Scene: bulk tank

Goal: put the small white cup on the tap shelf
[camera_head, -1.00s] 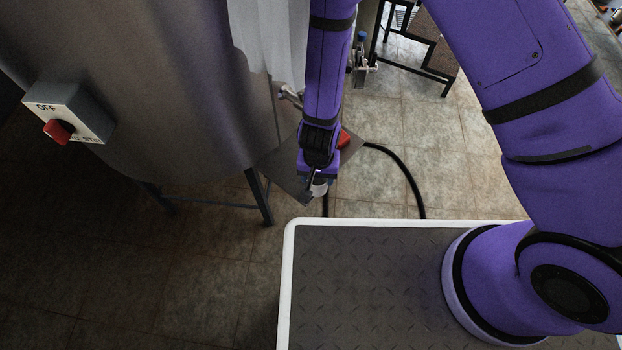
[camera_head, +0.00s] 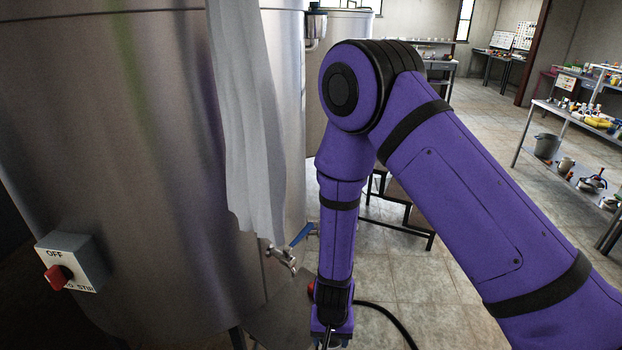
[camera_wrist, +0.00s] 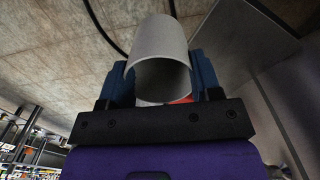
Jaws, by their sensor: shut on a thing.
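The small white cup (camera_wrist: 160,40) sits between the two blue fingers of my gripper (camera_wrist: 163,75) in the wrist view, its open rim turned toward that camera. My gripper is shut on it. In the head view my gripper (camera_head: 330,341) is at the bottom edge, and the cup is mostly cut off there. The tap shelf, a flat grey plate (camera_head: 278,322), is beside the tank under the tap (camera_head: 283,257), just left of my gripper. What looks like the same plate is right of the cup in the wrist view (camera_wrist: 232,40). The gap between cup and shelf is unclear.
The large steel tank (camera_head: 150,170) fills the left, with a grey stir switch box (camera_head: 75,262) and a hanging white cloth (camera_head: 245,130). A black hose (camera_head: 390,316) and a red object (camera_head: 311,289) are near my gripper.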

